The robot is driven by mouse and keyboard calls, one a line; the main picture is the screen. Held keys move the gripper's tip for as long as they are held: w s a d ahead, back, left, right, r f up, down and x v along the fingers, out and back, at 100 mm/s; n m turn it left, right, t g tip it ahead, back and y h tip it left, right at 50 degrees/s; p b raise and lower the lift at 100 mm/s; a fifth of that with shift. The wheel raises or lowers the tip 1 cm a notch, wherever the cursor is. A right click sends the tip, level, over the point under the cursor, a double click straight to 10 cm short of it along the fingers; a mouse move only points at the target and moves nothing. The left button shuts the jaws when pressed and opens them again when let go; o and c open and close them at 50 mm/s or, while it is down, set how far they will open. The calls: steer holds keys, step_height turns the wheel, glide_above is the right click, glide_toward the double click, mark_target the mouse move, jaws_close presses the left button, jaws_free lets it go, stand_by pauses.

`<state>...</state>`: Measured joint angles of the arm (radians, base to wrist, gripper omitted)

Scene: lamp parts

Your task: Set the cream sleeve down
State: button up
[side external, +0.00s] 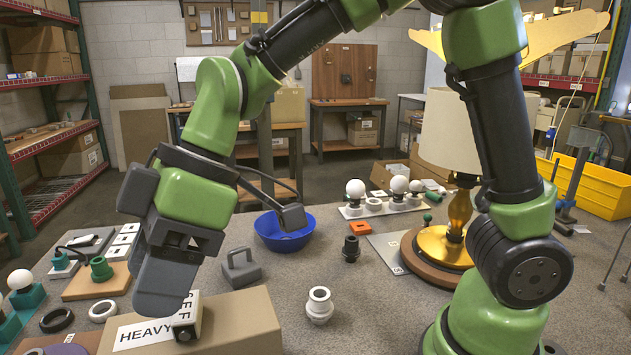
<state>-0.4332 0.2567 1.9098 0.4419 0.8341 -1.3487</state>
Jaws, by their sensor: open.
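A cream-white hollow sleeve (319,306) stands upright on the grey table, right of the cardboard box, with its round opening facing up. Nothing touches it. My gripper (178,314) points down over the left part of the cardboard box, well left of the sleeve. Its jaws are open, and I see nothing held between them. The far side of the jaws is partly hidden by the near finger.
The cardboard box (247,325) marked HEAVY lies at the front. A blue bowl (284,232), a grey handled block (240,268) and a black fitting (351,249) stand behind. A lamp (459,212) on a round wooden base stands at right. Table around the sleeve is clear.

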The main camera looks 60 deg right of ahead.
steer(key=s+d+r+m+t+h, duration=0.2)
steer(key=s+d+m, duration=0.4)
steer(key=d+m, duration=0.2)
steer(key=s+d+r+m+t+h, duration=0.2)
steer(key=s+d+r+m+t, duration=0.1)
steer(key=s+d+m, duration=0.3)
steer(key=shift+s+d+r+m+t, duration=0.2)
steer(key=shift+d+m+t, duration=0.1)
steer(key=shift+d+m, duration=1.2)
